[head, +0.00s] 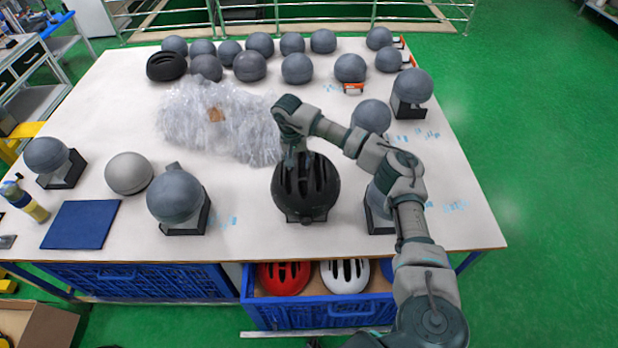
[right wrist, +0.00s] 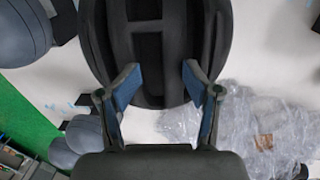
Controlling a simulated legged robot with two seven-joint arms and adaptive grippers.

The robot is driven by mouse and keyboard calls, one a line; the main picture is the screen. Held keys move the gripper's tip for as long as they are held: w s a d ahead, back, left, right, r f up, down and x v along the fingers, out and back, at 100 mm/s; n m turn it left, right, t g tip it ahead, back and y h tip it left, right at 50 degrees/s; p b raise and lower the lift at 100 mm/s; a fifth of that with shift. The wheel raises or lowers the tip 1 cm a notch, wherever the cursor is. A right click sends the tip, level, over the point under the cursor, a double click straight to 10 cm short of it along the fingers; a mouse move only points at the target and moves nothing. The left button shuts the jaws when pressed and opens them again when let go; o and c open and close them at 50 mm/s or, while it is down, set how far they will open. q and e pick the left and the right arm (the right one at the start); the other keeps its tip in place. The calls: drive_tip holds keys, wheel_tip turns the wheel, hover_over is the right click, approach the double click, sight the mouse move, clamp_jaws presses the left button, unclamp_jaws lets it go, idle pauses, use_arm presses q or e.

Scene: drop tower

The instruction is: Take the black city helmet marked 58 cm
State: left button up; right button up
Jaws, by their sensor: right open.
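A black vented helmet (head: 306,188) sits on a dark stand near the front middle of the white table. It fills the upper middle of the right wrist view (right wrist: 152,50). I cannot read a size mark on it. My right gripper (head: 293,158) is over the helmet's far top edge, pointing down. In the right wrist view its two blue-padded fingers (right wrist: 157,85) are apart, one on each side of the helmet's ribbed shell. I cannot tell whether they touch it. Another black helmet (head: 166,66) lies at the back left. My left gripper is out of view.
Grey headforms (head: 175,196) stand around the table, some on black stands. Crumpled clear plastic (head: 215,115) lies left of my right gripper. A blue crate (head: 318,313) below the front edge holds red and white helmets. A blue mat (head: 80,224) lies front left.

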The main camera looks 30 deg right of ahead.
drive_tip(key=shift+s+a+f, duration=0.2)
drive_tip(key=shift+a+f, duration=0.35)
drive_tip(key=shift+a, duration=0.55)
drive_tip(key=shift+o, duration=1.4)
drive_tip(key=shift+w, duration=0.2)
drive_tip(key=shift+w+d+f, duration=0.15)
drive_tip(key=shift+w+f, duration=0.05)
drive_tip(key=shift+w, duration=0.05)
drive_tip(key=c, duration=0.4)
drive_tip(key=shift+d, duration=0.35)
drive_tip(key=c, duration=0.4)
drive_tip(key=shift+d, duration=0.35)
clamp_jaws()
drive_tip(key=shift+s+d, duration=0.15)
drive_tip(key=shift+d, duration=0.25)
drive_tip(key=shift+a+r, duration=0.15)
drive_tip(key=r, duration=0.9)
drive_tip(key=shift+a, duration=0.35)
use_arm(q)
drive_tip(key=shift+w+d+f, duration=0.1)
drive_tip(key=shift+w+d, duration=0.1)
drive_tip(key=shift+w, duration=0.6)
use_arm(e)
drive_tip(key=shift+d+r, duration=0.25)
drive_tip(key=shift+r, duration=0.25)
